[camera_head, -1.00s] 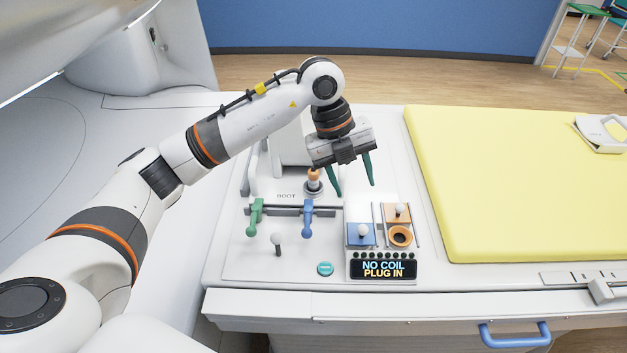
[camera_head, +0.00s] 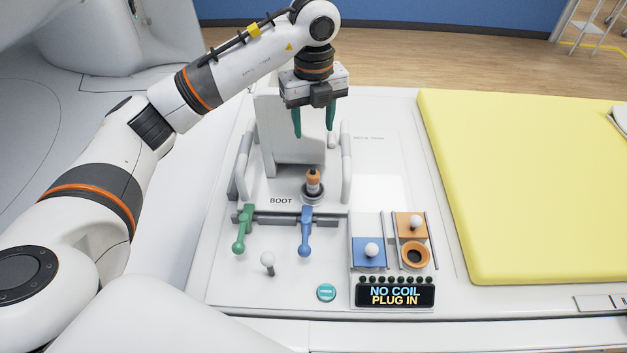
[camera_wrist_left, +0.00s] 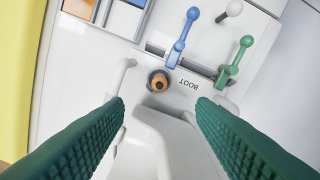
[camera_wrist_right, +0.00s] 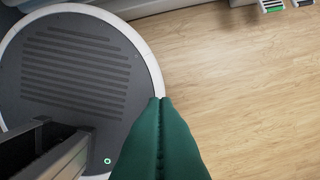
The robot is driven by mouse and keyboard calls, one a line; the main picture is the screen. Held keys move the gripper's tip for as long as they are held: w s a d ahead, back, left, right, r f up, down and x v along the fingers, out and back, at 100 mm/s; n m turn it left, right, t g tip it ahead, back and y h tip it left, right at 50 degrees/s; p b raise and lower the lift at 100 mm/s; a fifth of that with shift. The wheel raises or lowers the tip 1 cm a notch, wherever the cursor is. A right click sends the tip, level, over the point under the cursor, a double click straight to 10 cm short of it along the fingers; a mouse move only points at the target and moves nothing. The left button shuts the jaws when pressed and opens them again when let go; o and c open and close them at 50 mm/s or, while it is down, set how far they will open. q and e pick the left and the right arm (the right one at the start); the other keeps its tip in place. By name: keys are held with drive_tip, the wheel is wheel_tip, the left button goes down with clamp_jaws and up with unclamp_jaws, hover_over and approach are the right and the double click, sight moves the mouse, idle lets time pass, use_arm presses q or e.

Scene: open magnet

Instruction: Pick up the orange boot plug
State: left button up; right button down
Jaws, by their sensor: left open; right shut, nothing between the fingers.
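The orange boot plug (camera_head: 313,181) stands upright in a round socket on the white panel, beside the word BOOT. It has an orange top with a dark tip. My left gripper (camera_head: 314,134) is open and empty, above and behind the plug in the head view. The plug also shows in the left wrist view (camera_wrist_left: 158,83), ahead of the two green fingers and apart from them. My right gripper (camera_wrist_right: 160,100) is shut and empty over the floor in the right wrist view. It is not in the head view.
A green lever (camera_head: 240,233) and a blue lever (camera_head: 305,234) stand in front of the plug. White rails (camera_head: 346,170) flank it. A blue square (camera_head: 368,256), an orange ring (camera_head: 415,255) and a display (camera_head: 395,294) lie front right. A yellow pad (camera_head: 530,190) fills the right.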

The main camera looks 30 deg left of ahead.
use_arm(q)
drive_tip(key=b, duration=0.3)
hover_over(313, 172)
wheel_tip(313, 172, down, 4)
drive_tip(key=shift+w+f+b, duration=0.1)
drive_tip(key=shift+f+b, duration=0.65)
drive_tip(key=shift+b, duration=0.05)
use_arm(e)
wheel_tip(313, 172, down, 6)
drive_tip(key=s, duration=0.2)
use_arm(q)
drive_tip(key=shift+f, duration=0.35)
wheel_tip(313, 172, down, 5)
drive_tip(key=shift+p, duration=0.9)
drive_tip(key=shift+f, duration=0.6)
drive_tip(key=shift+f+p, duration=0.35)
drive_tip(key=shift+p, duration=0.1)
wheel_tip(313, 172, down, 4)
drive_tip(key=shift+w+a+r+p, duration=0.15)
drive_tip(key=shift+r+p, duration=0.05)
drive_tip(key=shift+p, duration=0.45)
drive_tip(key=shift+f, duration=0.35)
use_arm(e)
drive_tip(key=r, duration=0.2)
drive_tip(key=w+r, duration=0.1)
drive_tip(key=r, duration=0.1)
drive_tip(key=shift+d+r, duration=0.15)
